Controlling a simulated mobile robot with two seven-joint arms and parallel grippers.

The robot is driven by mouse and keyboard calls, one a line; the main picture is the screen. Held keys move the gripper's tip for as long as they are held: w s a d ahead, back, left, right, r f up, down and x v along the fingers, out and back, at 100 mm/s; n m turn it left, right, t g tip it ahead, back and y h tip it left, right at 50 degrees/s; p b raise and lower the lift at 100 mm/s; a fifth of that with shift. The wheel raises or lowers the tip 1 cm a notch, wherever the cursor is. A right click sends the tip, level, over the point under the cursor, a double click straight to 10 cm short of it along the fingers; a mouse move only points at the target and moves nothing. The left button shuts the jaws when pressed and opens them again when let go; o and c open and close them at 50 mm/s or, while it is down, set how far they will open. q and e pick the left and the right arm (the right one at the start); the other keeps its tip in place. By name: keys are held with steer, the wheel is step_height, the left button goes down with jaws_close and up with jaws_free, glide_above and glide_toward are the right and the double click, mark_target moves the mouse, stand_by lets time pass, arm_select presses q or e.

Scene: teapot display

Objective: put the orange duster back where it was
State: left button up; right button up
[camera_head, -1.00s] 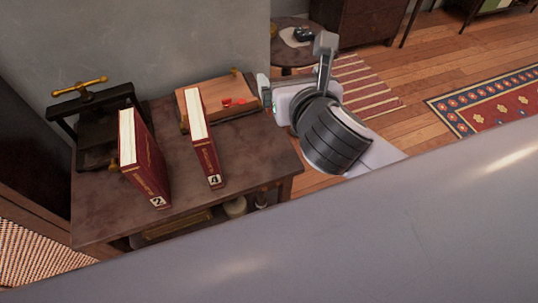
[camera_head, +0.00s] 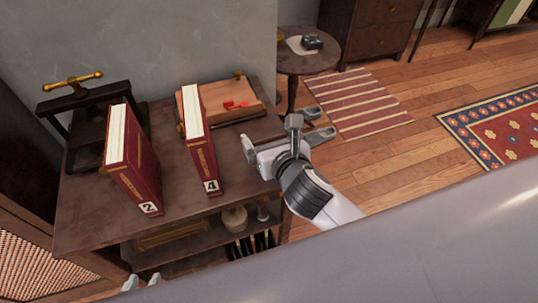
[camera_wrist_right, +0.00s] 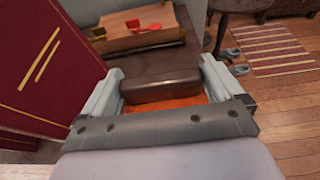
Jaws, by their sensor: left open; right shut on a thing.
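The orange duster (camera_wrist_right: 162,87) has a dark brown back with orange showing below it. In the right wrist view it sits between the fingers of my right gripper (camera_wrist_right: 158,78), which is shut on it. In the head view my right gripper (camera_head: 262,152) is at the right end of the dark table (camera_head: 238,168), right of the red book marked 4. The duster is not clearly visible there. My left gripper (camera_head: 143,283) shows only two pale fingertips at the bottom left, apart and with nothing visible between them, in front of the table.
Red books marked 2 (camera_head: 134,165) and 4 (camera_head: 202,150) stand on the table. Behind are a black press (camera_head: 80,92) and a wooden board (camera_head: 250,101) with red pieces. A lower shelf holds a round pot (camera_head: 235,219). Grey slippers (camera_head: 322,136) lie near the striped rug (camera_head: 360,105).

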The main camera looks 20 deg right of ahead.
step_height(320, 180, down, 5)
steer(key=shift+b, duration=0.75)
steer(key=o, duration=0.6)
steer(key=shift+f, duration=0.15)
steer(key=shift+o, duration=0.2)
